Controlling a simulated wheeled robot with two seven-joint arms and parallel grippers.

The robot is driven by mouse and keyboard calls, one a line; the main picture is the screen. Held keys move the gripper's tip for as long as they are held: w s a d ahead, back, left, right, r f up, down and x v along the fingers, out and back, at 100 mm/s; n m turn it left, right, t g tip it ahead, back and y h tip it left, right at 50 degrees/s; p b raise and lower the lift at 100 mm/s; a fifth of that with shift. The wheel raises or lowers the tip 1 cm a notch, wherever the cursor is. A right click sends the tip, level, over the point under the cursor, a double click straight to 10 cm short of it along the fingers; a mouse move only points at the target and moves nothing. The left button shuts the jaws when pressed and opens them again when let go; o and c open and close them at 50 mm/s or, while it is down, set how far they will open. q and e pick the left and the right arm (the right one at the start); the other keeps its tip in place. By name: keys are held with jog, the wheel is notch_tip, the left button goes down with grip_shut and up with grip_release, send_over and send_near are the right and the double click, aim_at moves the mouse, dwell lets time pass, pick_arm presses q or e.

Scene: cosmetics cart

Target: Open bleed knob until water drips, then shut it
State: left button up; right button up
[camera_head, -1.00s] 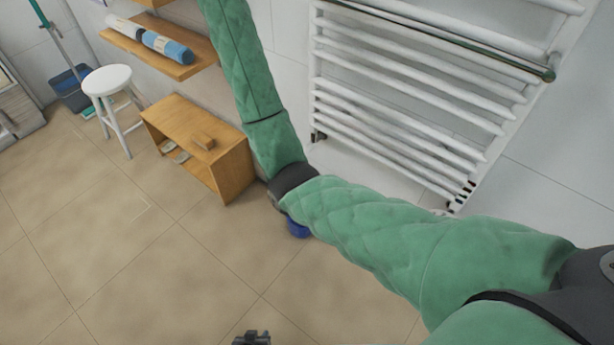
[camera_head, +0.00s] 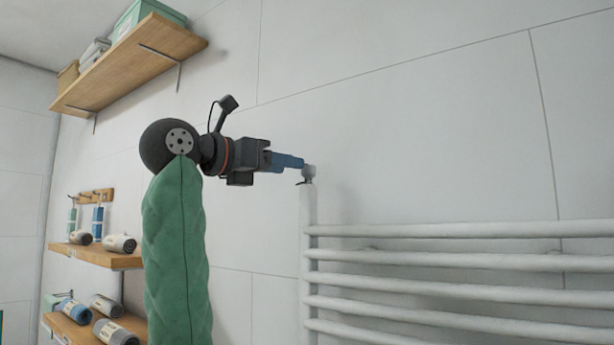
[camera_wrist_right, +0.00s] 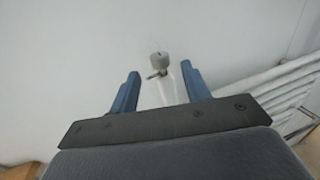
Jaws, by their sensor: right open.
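The bleed knob (camera_head: 310,171) is a small grey-white cap on top of the white towel radiator's (camera_head: 309,245) left upright. In the right wrist view the knob (camera_wrist_right: 158,59) is a short round cylinder with a small dark metal piece below it. My right gripper (camera_head: 303,163) is level with the knob, its blue fingers pointing right at it. In the wrist view my right gripper (camera_wrist_right: 158,80) is open, and the knob appears just beyond the fingertips, between their lines. I cannot tell whether a finger touches it. No water is visible. My left gripper is out of view.
A high wooden shelf (camera_head: 130,65) with boxes is on the wall at upper left. Lower shelves (camera_head: 95,257) hold rolled towels, left of my right arm. Radiator bars (camera_head: 450,230) run to the right below the knob. The wall above is clear.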

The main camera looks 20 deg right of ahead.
aim_at(309, 170)
jog(key=x, duration=0.7)
jog(key=shift+w, duration=0.1)
jog(key=c, duration=1)
jog(key=shift+o, duration=0.2)
